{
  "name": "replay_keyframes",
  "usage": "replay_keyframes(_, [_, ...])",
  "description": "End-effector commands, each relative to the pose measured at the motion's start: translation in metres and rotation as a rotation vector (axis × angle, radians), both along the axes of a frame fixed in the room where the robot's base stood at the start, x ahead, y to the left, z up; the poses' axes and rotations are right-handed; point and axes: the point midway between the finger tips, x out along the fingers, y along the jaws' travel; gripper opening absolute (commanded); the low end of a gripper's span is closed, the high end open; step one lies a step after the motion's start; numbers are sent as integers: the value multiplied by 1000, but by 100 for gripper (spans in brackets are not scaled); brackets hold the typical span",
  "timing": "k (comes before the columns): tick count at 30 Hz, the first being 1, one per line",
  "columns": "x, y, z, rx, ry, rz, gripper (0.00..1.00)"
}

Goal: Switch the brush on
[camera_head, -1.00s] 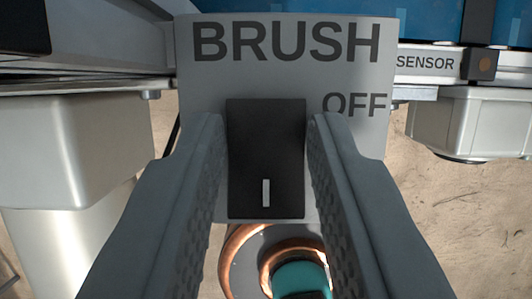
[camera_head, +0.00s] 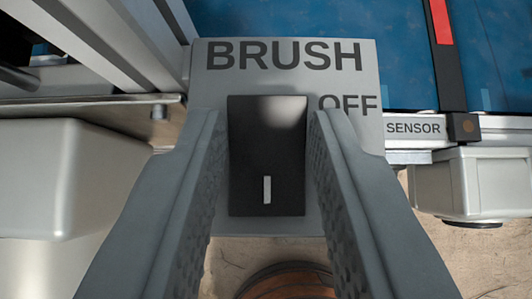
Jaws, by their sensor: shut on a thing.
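The brush switch (camera_head: 266,160) is a black block with a short white mark near its lower end. It sits on a grey plate (camera_head: 215,85) labelled "BRUSH", with "OFF" at the upper right of the switch. My gripper (camera_head: 266,115) has one finger on each side of the switch and is shut on it. The fingers cover the plate's lower left and right parts, so any lettering there is hidden.
A blue belt surface (camera_head: 330,18) lies behind the plate. A bar labelled "SENSOR" (camera_head: 413,129) and a pale housing (camera_head: 480,185) are at the right. A larger pale housing (camera_head: 70,185) is at the left. A copper-coloured round thing (camera_head: 285,282) shows below.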

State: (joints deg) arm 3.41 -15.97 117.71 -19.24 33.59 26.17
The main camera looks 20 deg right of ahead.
Motion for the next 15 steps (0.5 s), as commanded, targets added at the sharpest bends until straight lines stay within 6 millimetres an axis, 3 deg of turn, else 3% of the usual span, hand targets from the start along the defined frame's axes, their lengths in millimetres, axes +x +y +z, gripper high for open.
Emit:
replay_keyframes(9, [0, 0, 0, -2, -4, 1, 4])
replay_keyframes(10, [0, 0, 0, -2, -4, 1, 33])
replay_keyframes(12, [0, 0, 0, -2, -4, 1, 47])
replay_keyframes(15, [0, 0, 0, -2, -4, 1, 49])
